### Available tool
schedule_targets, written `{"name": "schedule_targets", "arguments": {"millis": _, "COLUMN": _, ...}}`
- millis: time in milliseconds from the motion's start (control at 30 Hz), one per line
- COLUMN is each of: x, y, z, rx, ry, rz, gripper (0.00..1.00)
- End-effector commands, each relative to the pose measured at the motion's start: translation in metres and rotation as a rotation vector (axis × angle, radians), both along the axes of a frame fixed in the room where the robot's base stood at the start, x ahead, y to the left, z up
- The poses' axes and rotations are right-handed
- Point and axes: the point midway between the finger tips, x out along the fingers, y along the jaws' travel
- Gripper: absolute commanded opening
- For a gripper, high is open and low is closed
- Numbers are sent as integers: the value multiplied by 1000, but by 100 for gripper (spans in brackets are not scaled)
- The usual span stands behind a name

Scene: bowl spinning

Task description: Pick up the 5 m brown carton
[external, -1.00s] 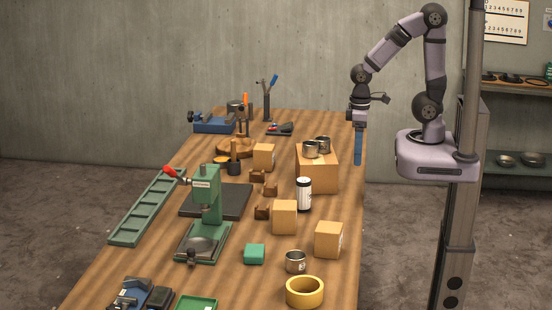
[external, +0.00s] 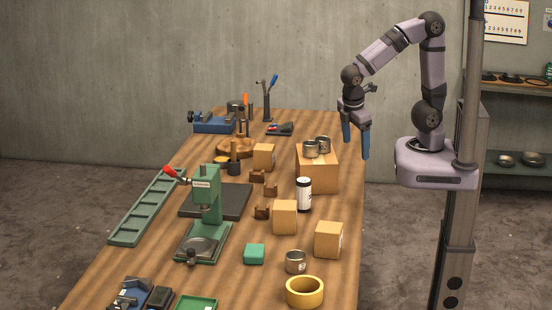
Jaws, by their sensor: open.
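Three small brown cartons stand on the wooden bench: one towards the back (external: 264,157), one in the middle (external: 285,217) and one nearer the right edge (external: 329,239). A larger brown box (external: 317,176) stands near the right edge with two metal tins (external: 317,147) on top. Any size marking is too small to read, so I cannot tell which carton is the 5 m one. My gripper (external: 356,148) points down, its two blue fingers apart and empty. In the picture it is above and right of the larger box, clear of all the cartons.
A black-and-white canister (external: 304,194) stands upright between the larger box and the middle carton. A metal cup (external: 295,262), a yellow tape roll (external: 304,292) and a green block (external: 254,254) lie nearer the front. A green press (external: 205,215) stands at the left.

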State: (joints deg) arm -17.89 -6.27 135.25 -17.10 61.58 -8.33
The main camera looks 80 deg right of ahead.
Motion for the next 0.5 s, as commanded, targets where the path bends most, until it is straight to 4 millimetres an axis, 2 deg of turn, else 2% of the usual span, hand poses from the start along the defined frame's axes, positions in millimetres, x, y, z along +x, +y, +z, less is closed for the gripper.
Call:
{"name": "schedule_targets", "arguments": {"millis": 33, "x": 5, "y": 5, "z": -10, "rx": -53, "ry": 25, "rz": 117, "gripper": 77}}
{"name": "schedule_targets", "arguments": {"millis": 167, "x": 28, "y": 20, "z": -17, "rx": -236, "ry": 83, "rz": 457, "gripper": 77}}
{"name": "schedule_targets", "arguments": {"millis": 267, "x": 50, "y": 41, "z": -17, "rx": -395, "ry": 109, "rz": 717, "gripper": 77}}
{"name": "schedule_targets", "arguments": {"millis": 367, "x": 71, "y": 74, "z": -15, "rx": -567, "ry": 117, "rz": 961, "gripper": 77}}
{"name": "schedule_targets", "arguments": {"millis": 467, "x": 87, "y": 119, "z": -10, "rx": -754, "ry": 103, "rz": 1190, "gripper": 77}}
{"name": "schedule_targets", "arguments": {"millis": 500, "x": 91, "y": 140, "z": -8, "rx": -830, "ry": 90, "rz": 1274, "gripper": 77}}
